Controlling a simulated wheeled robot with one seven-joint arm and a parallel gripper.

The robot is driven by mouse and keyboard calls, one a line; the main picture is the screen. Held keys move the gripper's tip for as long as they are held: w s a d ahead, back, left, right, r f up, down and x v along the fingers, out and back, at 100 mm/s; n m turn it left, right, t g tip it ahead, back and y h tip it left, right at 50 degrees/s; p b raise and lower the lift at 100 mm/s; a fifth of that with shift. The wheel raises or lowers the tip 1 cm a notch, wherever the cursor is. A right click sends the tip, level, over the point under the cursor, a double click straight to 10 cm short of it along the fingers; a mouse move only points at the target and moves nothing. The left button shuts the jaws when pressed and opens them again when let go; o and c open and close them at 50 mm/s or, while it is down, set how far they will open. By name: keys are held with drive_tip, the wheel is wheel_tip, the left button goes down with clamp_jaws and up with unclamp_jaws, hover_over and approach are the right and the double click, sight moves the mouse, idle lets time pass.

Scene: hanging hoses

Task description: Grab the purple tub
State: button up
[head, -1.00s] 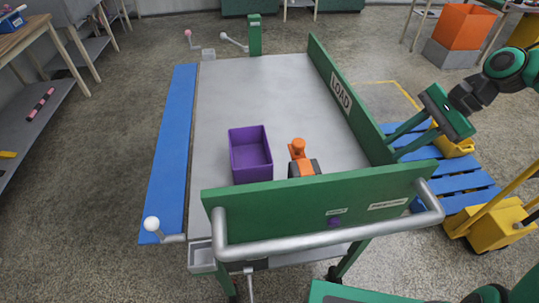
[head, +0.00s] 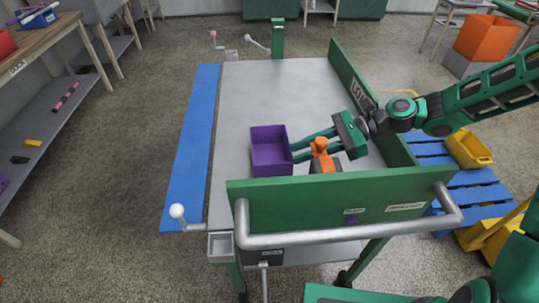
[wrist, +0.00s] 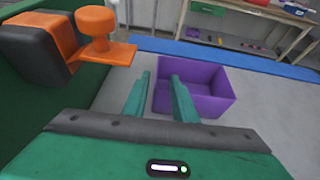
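The purple tub (head: 270,157) is an open, square-sided box standing upright on the grey cart top (head: 262,98). My gripper (head: 294,152) reaches in from the right, with its green fingers apart and their tips at the tub's right wall. In the wrist view the tub (wrist: 210,88) lies just beyond the fingers (wrist: 160,82), and one finger overlaps its near edge. I cannot tell whether the fingers touch the tub or straddle its wall. The tub looks empty.
Green side boards (head: 340,198) bound the cart at the front and right. A blue flap (head: 192,145) runs along the left. The far cart top is clear.

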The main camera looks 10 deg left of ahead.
drive_tip(key=x, duration=0.3)
drive_tip(key=shift+s+f, duration=0.1)
drive_tip(key=shift+f+x, duration=0.15)
drive_tip(key=shift+x, duration=1.25)
drive_tip(key=shift+f+x, duration=0.2)
drive_tip(key=shift+x, duration=1.15)
drive_tip(key=shift+d, duration=0.1)
drive_tip(key=shift+c, duration=0.6)
clamp_jaws()
